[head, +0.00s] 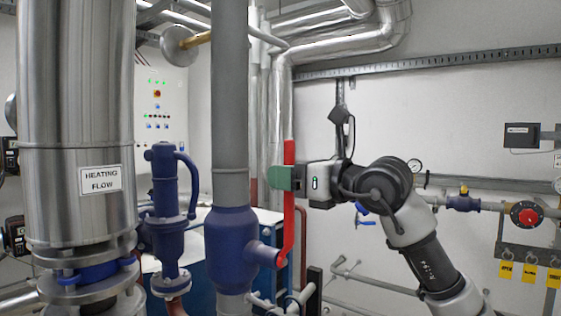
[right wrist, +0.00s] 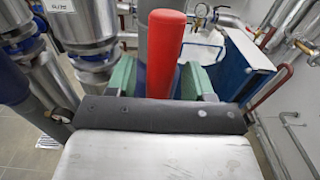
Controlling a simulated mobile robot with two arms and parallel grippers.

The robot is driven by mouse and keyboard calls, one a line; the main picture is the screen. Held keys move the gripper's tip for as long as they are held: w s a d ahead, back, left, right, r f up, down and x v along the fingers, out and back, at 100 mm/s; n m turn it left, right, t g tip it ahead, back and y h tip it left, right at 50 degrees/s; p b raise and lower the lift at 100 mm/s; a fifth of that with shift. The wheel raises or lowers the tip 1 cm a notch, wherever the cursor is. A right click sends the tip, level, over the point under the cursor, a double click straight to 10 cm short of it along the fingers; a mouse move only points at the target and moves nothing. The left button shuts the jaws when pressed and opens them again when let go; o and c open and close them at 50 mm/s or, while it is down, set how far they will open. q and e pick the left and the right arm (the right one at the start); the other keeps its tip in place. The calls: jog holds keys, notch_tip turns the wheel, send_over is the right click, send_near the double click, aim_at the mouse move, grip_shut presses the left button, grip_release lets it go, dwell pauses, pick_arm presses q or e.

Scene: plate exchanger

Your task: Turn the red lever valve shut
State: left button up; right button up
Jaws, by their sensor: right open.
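The red lever (head: 289,228) stands upright beside the blue valve body (head: 231,240) on the grey vertical pipe, its lower end at the valve's side stub. My right gripper (head: 280,178) comes in from the right at the upper half of the lever, and a green finger overlaps it. In the right wrist view the red lever (right wrist: 165,50) stands between the two green fingers (right wrist: 160,82), which are apart on either side of it. Its lower part there is hidden by the gripper's dark front. My left gripper is not in view.
A steel column labelled HEATING FLOW (head: 76,120) and a blue fitting (head: 167,215) stand left of the valve. A thin wall pipe with a red knob (head: 525,214) runs at the right. A blue panel (head: 200,260) stands behind the valve.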

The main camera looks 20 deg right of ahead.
jog(key=shift+x, duration=0.95)
grip_shut()
